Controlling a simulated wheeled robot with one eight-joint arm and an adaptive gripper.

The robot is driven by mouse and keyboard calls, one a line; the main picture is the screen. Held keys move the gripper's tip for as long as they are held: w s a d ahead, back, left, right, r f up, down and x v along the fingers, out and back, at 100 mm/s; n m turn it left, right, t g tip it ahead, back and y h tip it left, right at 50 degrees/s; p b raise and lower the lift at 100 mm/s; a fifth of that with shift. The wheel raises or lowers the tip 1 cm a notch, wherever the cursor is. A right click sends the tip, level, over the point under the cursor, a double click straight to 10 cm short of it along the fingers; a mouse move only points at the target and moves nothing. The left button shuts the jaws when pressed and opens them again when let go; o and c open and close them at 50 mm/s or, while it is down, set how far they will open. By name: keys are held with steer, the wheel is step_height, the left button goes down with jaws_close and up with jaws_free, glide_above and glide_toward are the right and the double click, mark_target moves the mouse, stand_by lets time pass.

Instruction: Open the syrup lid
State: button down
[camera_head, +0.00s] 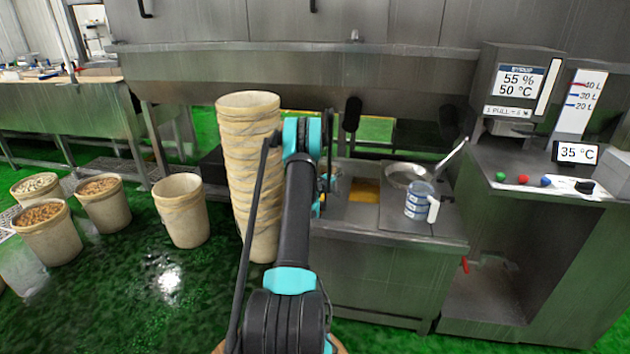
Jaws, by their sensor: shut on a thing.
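The syrup tank is the steel counter unit (385,282) right of my arm. An opening in its top shows amber syrup (364,190). A grey steel panel (357,168) at the back of this opening looks like the syrup lid, partly raised; its exact tilt is unclear. My gripper (327,186) is at the left side of the opening, largely hidden behind my own arm. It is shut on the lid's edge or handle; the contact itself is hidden.
A measuring jug (417,203) and a steel bowl (406,174) with a ladle stand right of the opening. A tall stack of buckets (248,150) stands close left of my arm. A control console (545,185) is at the right. Several filled buckets stand far left.

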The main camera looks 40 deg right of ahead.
glide_above(370, 190)
steer(key=shift+s, duration=0.2)
steer(key=c, duration=1.4)
jaws_free()
steer(key=shift+a, duration=0.1)
steer(key=v, duration=1.2)
